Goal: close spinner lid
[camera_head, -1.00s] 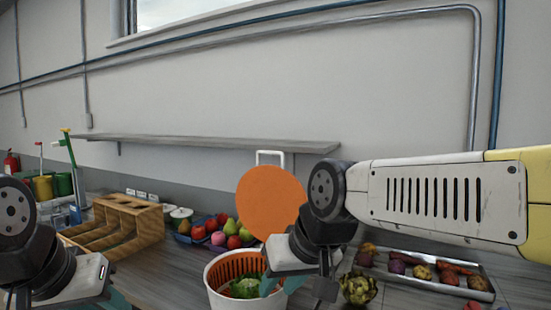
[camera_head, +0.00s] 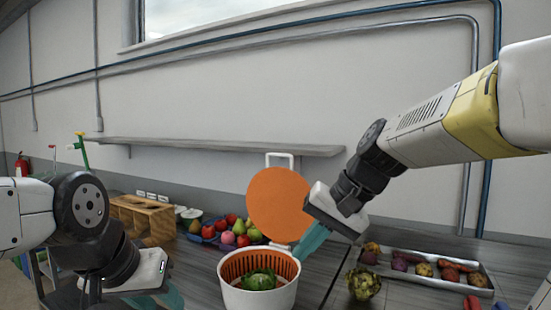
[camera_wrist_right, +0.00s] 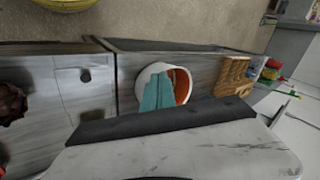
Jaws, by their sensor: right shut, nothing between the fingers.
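The salad spinner is a white bowl (camera_head: 258,298) with an orange slotted basket (camera_head: 235,266) and a green vegetable (camera_head: 260,279) inside. Its round orange lid (camera_head: 278,205) stands open, upright behind the bowl. My right gripper (camera_head: 308,247) is shut and empty, its teal fingers pointing down beside the bowl's right rim, near the lid's lower right edge. I cannot tell if it touches either. In the right wrist view its fingers overlap the white bowl (camera_wrist_right: 142,78). My left gripper (camera_head: 174,297) is low at the left, apart from the bowl; its fingers are partly hidden.
A metal tray of vegetables (camera_head: 440,286) and an artichoke (camera_head: 363,284) lie to the right. Fruit (camera_head: 228,237) and a wooden organizer (camera_head: 148,217) are behind at the left. A shelf (camera_head: 210,145) runs along the wall. Some counter right of the bowl is clear.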

